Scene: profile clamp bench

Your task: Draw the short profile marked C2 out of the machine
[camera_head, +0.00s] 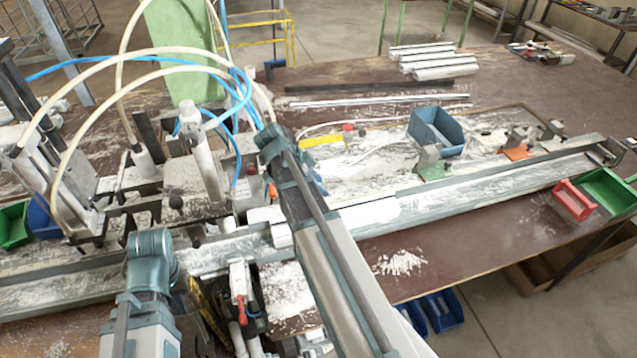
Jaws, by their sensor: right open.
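A short pale profile piece (281,236) lies at the rail beside the clamp machine (200,178), partly covered by my right arm. No C2 mark can be read, so I cannot tell if it is that profile. My right arm crosses the middle of the view, its teal end over the machine's right side. My right gripper (272,182) is largely hidden there, and I see nothing held in it. My left arm's teal joint (151,258) stands in front of the rail at the left; its gripper does not show.
The long rail (480,188) runs right across the brown bench. Hoses arch over the machine. A blue bin (436,130) stands behind the rail; red (573,199) and green (606,190) bins stand at the right. Several long profiles (425,58) lie at the back. A red-handled clamp (240,300) is in front.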

